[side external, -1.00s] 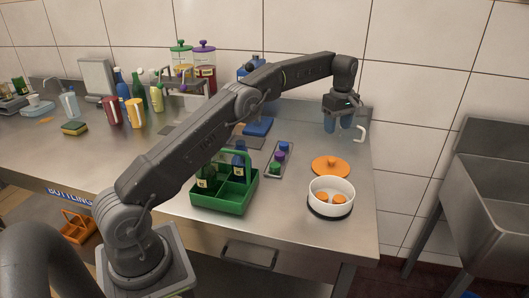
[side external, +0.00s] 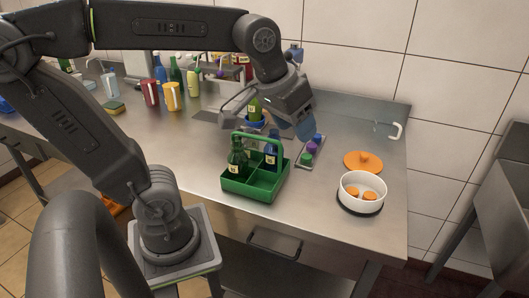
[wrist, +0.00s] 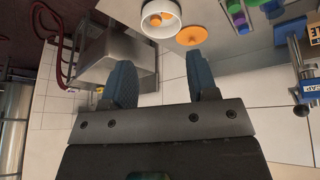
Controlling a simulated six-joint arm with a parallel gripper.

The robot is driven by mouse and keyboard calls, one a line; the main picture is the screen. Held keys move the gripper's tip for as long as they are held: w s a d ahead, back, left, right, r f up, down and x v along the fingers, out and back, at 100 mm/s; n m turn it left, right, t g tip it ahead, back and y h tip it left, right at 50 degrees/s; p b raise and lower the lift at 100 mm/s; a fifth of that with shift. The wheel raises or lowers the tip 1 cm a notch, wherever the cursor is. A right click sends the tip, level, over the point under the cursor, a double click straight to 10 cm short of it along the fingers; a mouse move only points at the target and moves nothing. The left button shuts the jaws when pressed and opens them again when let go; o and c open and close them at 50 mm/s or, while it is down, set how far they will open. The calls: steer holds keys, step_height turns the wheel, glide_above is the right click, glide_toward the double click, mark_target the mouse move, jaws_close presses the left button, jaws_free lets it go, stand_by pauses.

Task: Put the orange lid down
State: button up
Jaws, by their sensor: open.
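The orange lid (side external: 364,161) lies flat on the steel counter, knob up, just behind the white pot (side external: 361,190). It is apart from my gripper. In the wrist view the lid (wrist: 191,35) shows beyond my fingers, next to the pot (wrist: 160,20). My gripper (side external: 306,127) is raised above the counter, left of the lid and behind the green crate. In the wrist view its two blue fingers (wrist: 162,78) are spread wide with nothing between them. Orange pieces (side external: 361,195) sit in the pot.
The green crate (side external: 253,187) holds a green bottle and a blue bottle. A tray with blue, purple and green caps (side external: 311,147) lies between crate and lid. Mugs and bottles stand at the back left. The sink is at right.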

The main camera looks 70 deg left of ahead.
steer(key=s+f+m, duration=0.2)
steer(key=s+f, duration=0.2)
steer(key=s, duration=0.2)
steer(key=shift+d+f+m+t, duration=0.3)
steer(key=shift+d+t, duration=0.1)
steer(key=shift+d, duration=0.05)
